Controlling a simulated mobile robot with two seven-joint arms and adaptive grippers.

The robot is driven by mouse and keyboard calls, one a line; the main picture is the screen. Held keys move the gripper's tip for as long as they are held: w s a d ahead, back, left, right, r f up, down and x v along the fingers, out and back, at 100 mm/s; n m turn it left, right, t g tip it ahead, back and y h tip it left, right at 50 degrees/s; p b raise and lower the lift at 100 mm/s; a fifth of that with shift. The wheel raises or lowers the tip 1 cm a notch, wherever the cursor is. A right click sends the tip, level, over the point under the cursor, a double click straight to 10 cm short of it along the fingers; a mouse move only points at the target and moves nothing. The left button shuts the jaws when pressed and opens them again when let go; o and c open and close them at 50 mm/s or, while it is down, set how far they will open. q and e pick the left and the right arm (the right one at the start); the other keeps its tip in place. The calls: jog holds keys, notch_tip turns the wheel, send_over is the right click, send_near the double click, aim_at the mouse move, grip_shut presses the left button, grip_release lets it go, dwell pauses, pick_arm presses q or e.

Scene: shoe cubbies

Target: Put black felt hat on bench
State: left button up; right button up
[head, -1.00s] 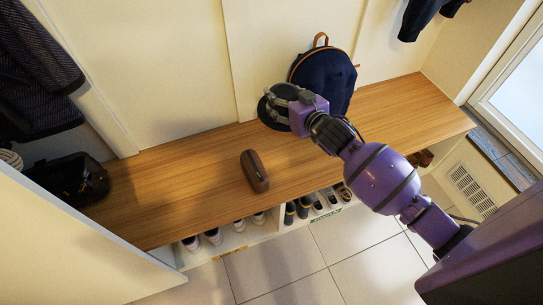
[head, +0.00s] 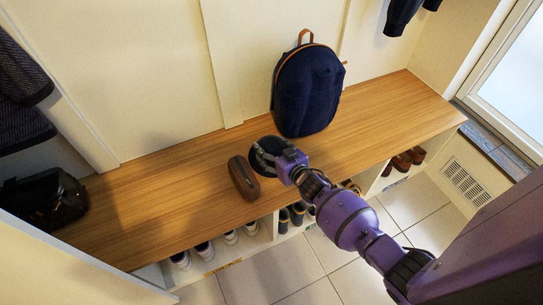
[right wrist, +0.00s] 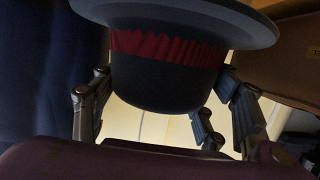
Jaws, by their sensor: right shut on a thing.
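The black felt hat (head: 264,142) is a dark round shape at my right gripper (head: 274,160), partly hidden by it in the head view. In the right wrist view the hat (right wrist: 168,75) shows a grey-black crown, a dark red pleated band and a wide brim. The right gripper's fingers (right wrist: 160,115) are shut on the crown from both sides. The wooden bench (head: 375,120) runs across the head view. The hat is over its middle part, towards the front; I cannot tell whether it touches the wood. My left gripper is not in view.
A brown case (head: 243,178) lies close to the left of the hat. A navy backpack (head: 308,92) stands behind it against the wall. A black bag (head: 52,198) is at the left end. Shoes fill cubbies below. The bench's right part is clear.

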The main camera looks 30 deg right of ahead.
notch_tip(320, 180, down, 4)
jog(key=shift+r+b, duration=0.1)
jog(key=shift+b, duration=0.65)
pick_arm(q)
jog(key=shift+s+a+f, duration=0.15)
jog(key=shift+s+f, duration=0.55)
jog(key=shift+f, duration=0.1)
pick_arm(e)
jog(key=shift+r, duration=0.1)
jog(key=o, duration=1.2)
